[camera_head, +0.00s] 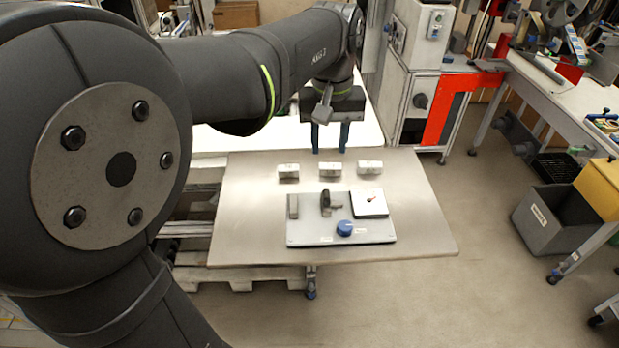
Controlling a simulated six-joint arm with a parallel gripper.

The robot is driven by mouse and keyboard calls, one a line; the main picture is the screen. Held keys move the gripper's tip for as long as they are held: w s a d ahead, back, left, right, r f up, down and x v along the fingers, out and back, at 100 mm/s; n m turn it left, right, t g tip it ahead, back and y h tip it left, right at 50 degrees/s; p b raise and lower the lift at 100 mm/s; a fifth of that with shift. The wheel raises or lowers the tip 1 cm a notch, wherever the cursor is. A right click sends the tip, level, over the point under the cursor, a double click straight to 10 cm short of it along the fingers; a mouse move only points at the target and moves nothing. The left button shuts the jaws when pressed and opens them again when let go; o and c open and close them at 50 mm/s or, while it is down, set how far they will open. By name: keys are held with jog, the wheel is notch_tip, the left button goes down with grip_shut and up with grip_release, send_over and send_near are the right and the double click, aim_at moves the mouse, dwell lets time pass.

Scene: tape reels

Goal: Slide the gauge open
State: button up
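The gauge appears to be the fixture on a light grey plate (300,238) on the table. It has an upright grey block (293,206) at the left and a dark slider-like part (326,203) in the middle. A gap shows between the grey block and the dark part. My gripper (329,150) points down beyond the fixture, near the table's back edge. Its two blue fingers are apart with nothing visible between them.
Three small pale blocks (289,172), (331,170) and (370,167) stand in a row between my gripper and the plate. The table (425,225) is bare at its right and left sides. A grey bin (553,220) stands on the floor at the right.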

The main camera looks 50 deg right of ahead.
aim_at(327, 193)
notch_tip(327, 193, down, 14)
jog(key=shift+r, duration=0.1)
jog(key=shift+c, duration=0.3)
grip_shut()
